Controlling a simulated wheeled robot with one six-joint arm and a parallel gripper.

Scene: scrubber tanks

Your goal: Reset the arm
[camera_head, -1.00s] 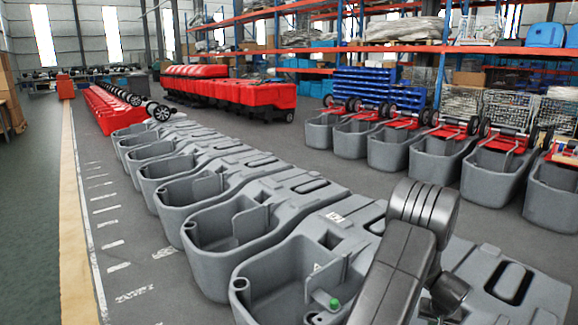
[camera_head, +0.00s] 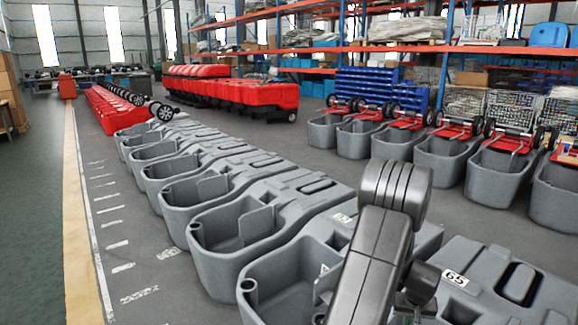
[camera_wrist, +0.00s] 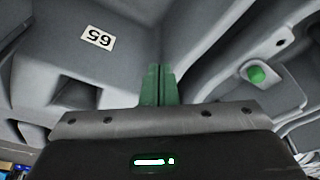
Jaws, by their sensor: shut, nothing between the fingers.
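My arm (camera_head: 375,245) is bent and rises in the front right of the head view, over the nearest grey scrubber tanks. A grey tank labelled 65 (camera_wrist: 98,38) fills much of the wrist view, upside down. The label also shows right of my arm in the head view (camera_head: 455,278). A green cap (camera_wrist: 257,75) sits on grey tank surface to the right of the fingers. I cannot tell the gap between the fingers and the tank.
A row of grey tanks (camera_head: 240,227) runs away to the back left. Another row with red wheeled frames (camera_head: 447,155) stands at the right. Red tanks (camera_head: 230,92) and orange-beamed shelving (camera_head: 420,48) are behind. The floor left of the yellow line (camera_head: 78,230) is clear.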

